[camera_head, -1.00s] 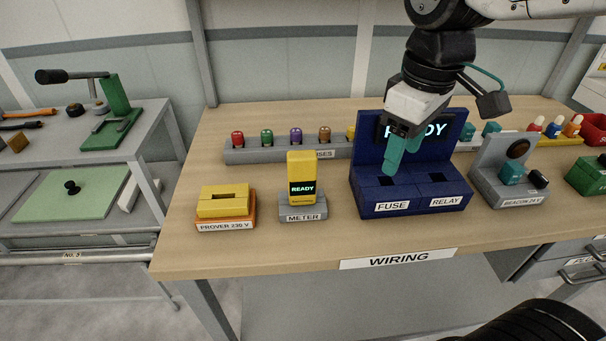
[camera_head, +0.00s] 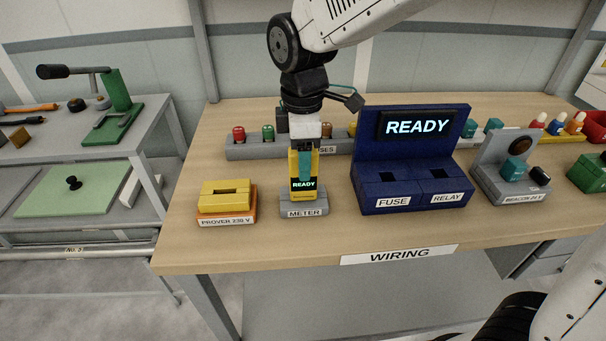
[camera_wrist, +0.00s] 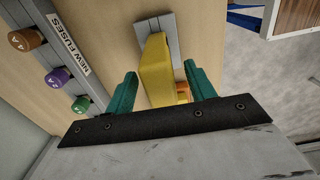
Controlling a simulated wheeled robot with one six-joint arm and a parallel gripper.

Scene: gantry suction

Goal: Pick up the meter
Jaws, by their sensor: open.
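The yellow meter (camera_head: 293,191) stands upright in its grey holder labelled METER (camera_head: 304,211) on the wooden bench. I cannot tell whether either finger touches the meter.
The yellow and orange prover (camera_head: 226,202) sits left of the meter. The blue fuse and relay tester (camera_head: 412,170) stands to the right. A grey fuse rack (camera_head: 250,151) runs behind; it also shows in the wrist view (camera_wrist: 72,60). The bench front (camera_head: 310,248) is clear.

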